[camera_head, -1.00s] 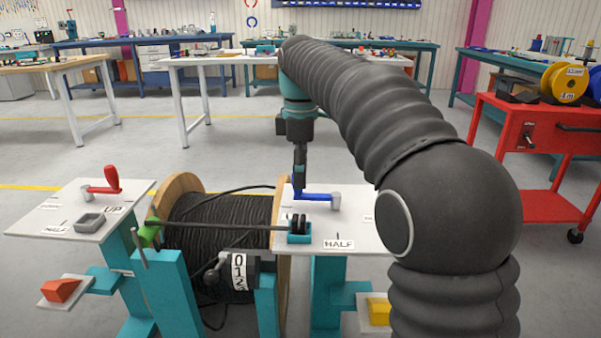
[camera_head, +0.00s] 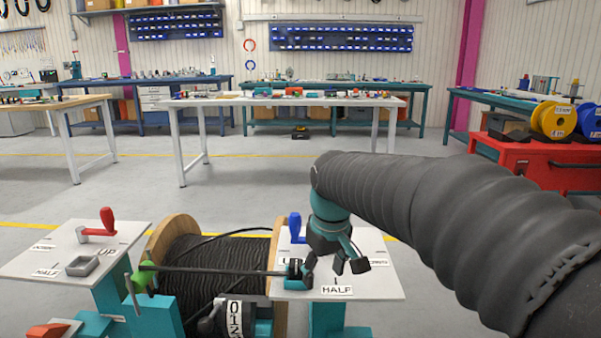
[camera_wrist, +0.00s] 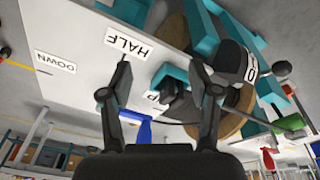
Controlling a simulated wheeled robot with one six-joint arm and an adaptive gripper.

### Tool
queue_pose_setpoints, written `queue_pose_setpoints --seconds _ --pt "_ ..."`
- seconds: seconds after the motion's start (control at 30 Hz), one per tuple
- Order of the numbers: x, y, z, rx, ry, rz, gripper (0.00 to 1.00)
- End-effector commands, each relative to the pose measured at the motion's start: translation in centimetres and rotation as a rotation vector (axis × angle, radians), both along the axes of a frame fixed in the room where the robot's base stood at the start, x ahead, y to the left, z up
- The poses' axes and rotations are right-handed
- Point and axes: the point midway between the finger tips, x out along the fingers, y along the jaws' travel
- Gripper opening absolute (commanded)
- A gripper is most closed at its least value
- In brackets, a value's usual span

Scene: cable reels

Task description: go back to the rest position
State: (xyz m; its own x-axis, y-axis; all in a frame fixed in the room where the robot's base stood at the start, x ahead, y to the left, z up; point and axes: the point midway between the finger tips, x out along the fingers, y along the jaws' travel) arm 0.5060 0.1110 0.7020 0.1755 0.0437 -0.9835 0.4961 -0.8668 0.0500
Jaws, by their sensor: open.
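My gripper (camera_head: 333,272) is open and empty in the head view, in front of and above the right white panel (camera_head: 385,284) marked HALF. In the wrist view my gripper (camera_wrist: 160,95) shows both fingers spread wide, with the panel and its labels behind them. The blue crank handle (camera_head: 295,226) stands upright on that panel, left of my wrist; its lower part is hidden by my arm. The blue handle also shows between the fingers in the wrist view (camera_wrist: 144,132). I see no contact between the fingers and anything.
A wooden reel (camera_head: 177,222) of black cable stands between the two panels. The left panel (camera_head: 50,264) bears a red crank handle (camera_head: 107,220). A red cart (camera_head: 540,165) with yellow and blue spools stands at right. Open floor lies behind the reel stand.

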Motion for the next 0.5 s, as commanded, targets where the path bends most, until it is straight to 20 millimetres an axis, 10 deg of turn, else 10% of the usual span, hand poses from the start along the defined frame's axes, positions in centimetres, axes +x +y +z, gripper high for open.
queue_pose_setpoints --seconds 0.5 --pt "-15.5 -8.1 -3.6 0.104 -0.155 -0.414 0.62"
